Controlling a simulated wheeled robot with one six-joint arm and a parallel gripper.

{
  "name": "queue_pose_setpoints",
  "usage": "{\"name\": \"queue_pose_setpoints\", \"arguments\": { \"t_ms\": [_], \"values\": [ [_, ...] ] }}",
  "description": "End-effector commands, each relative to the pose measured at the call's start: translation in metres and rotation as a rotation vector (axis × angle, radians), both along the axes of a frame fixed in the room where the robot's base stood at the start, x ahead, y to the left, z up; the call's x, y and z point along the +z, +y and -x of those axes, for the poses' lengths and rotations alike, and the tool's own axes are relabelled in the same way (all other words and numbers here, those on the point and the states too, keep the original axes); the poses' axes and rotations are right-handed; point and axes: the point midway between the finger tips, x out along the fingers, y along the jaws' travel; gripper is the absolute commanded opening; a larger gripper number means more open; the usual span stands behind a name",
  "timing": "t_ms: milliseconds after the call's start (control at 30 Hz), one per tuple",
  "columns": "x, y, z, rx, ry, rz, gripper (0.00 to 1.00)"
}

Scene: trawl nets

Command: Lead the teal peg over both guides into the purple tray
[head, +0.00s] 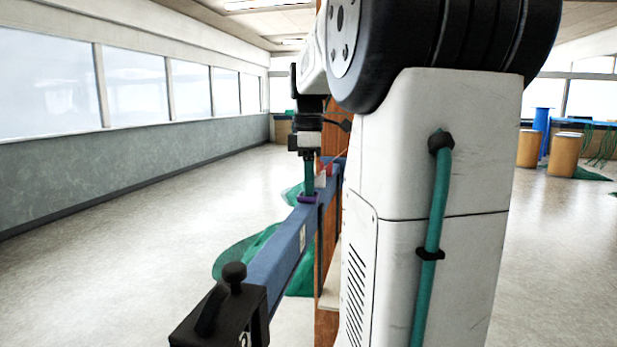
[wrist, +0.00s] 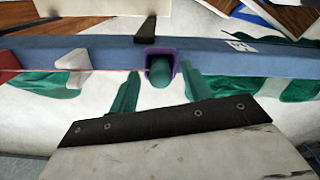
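The teal peg (wrist: 160,73) sits in the purple tray (wrist: 176,56) on the blue beam in the wrist view. The tray (head: 308,198) also shows in the head view, below my gripper (head: 309,178). My gripper in the wrist view (wrist: 160,92) has two teal fingers, one on each side of the peg, with visible gaps between them and the peg. It is open and holds nothing. A dark upright piece (wrist: 146,30) stands behind the tray; I cannot tell if it is a guide. The two guides are not clearly made out.
The long blue beam (head: 275,260) runs away from me, with a black knobbed block (head: 225,310) at its near end. Green netting (head: 240,255) lies on the floor beside it. A thin reddish line (wrist: 110,71) runs along the beam left of the tray. Floor at left is clear.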

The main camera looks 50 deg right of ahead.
Motion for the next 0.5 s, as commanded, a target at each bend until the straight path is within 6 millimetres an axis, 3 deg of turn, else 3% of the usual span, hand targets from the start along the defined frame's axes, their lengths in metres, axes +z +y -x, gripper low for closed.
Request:
{"name": "queue_pose_setpoints", "arguments": {
  "t_ms": [267,500],
  "values": [
    [0.004,0.000,0.000,0.000,-0.001,0.001,0.48],
    [0.042,0.000,-0.001,0.000,-0.002,0.002,0.48]
  ]
}}
